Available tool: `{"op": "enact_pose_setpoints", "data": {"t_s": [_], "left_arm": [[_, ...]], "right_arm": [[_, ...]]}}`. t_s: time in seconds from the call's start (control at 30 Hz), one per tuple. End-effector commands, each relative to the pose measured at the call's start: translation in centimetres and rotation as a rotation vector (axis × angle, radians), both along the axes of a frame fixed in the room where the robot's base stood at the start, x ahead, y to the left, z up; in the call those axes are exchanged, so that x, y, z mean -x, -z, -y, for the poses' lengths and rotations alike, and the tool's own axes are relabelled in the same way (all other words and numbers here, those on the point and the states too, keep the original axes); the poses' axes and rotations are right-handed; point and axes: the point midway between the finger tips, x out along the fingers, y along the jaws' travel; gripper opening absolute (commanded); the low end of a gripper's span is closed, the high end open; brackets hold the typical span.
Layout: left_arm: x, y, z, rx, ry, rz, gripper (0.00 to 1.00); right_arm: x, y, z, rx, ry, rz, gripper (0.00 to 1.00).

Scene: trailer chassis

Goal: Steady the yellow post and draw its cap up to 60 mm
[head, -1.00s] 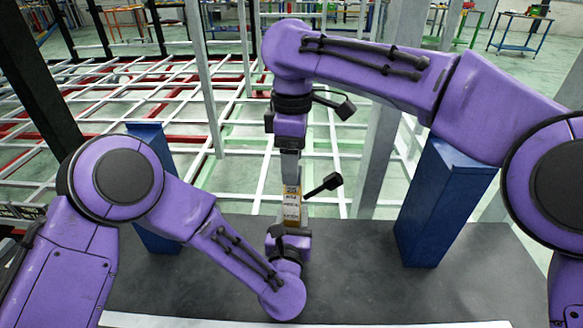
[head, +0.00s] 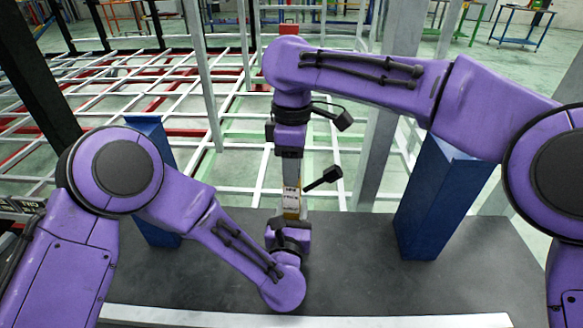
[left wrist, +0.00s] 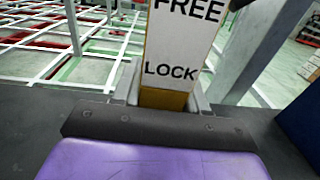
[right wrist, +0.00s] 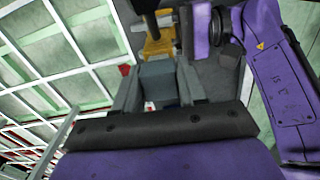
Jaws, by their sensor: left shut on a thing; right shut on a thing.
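The yellow post (head: 291,212) stands upright at the middle of the dark worktop, with a white label on its side. In the left wrist view the post (left wrist: 163,98) shows yellow below the label (left wrist: 178,45), which reads FREE above LOCK. My left gripper (head: 289,222) is shut on the post low down. My right gripper (head: 291,178) points straight down above it, shut on the cap. In the right wrist view the grey cap (right wrist: 158,84) sits between the fingers, with yellow (right wrist: 158,46) beyond it. The fingers hide the cap's sides.
Blue blocks stand on the dark worktop (head: 345,265), one on the left (head: 150,190) behind my left arm and one on the right (head: 435,200). Grey uprights and a white-and-red chassis frame (head: 110,95) lie behind.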

Motion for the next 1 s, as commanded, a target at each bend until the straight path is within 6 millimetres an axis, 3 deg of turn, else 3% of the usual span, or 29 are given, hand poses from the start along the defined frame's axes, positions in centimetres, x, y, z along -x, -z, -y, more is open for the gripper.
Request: {"op": "enact_pose_setpoints", "data": {"t_s": [0.37, 1.0], "left_arm": [[0.0, 0.0, 0.0, 0.0, 0.0, 0.001, 0.0], [0.0, 0.0, 0.0, -0.001, 0.001, -0.001, 0.0]], "right_arm": [[0.0, -0.2, 0.0, 0.0, 0.001, 0.002, 0.1], [-0.1, -2.6, 0.0, -0.002, 0.002, 0.003, 0.1]]}}
